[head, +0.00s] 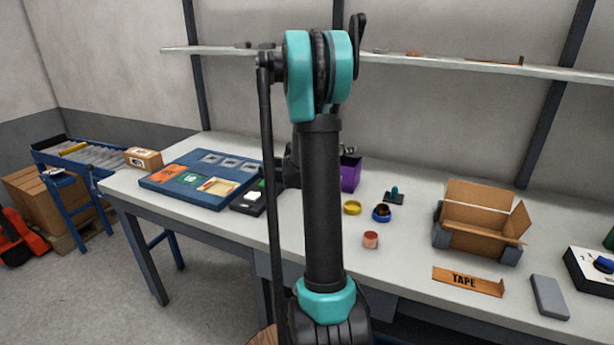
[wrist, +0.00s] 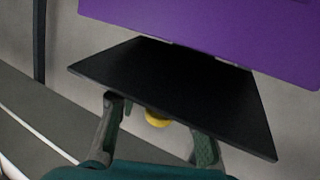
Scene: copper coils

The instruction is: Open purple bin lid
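The purple bin (head: 350,175) stands on the workbench, partly hidden behind my arm in the head view. In the wrist view its purple wall (wrist: 215,30) fills the top, with a flat black panel (wrist: 175,85), apparently the lid, joined along its edge. My gripper (wrist: 158,125) is at the panel's lower edge, its two fingers spread apart. A small yellow thing (wrist: 157,119) shows between the fingers, partly hidden by the panel's edge; I cannot tell whether it is attached. I see no clear grip on anything. In the head view my gripper is hidden behind my arm.
A blue sorting board (head: 205,180) lies left of my arm. A yellow ring (head: 352,207), a dark blue ring (head: 381,214) and a copper coil (head: 370,239) are right of it. An open cardboard box (head: 480,213) stands further right. A shelf (head: 440,62) runs along the wall.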

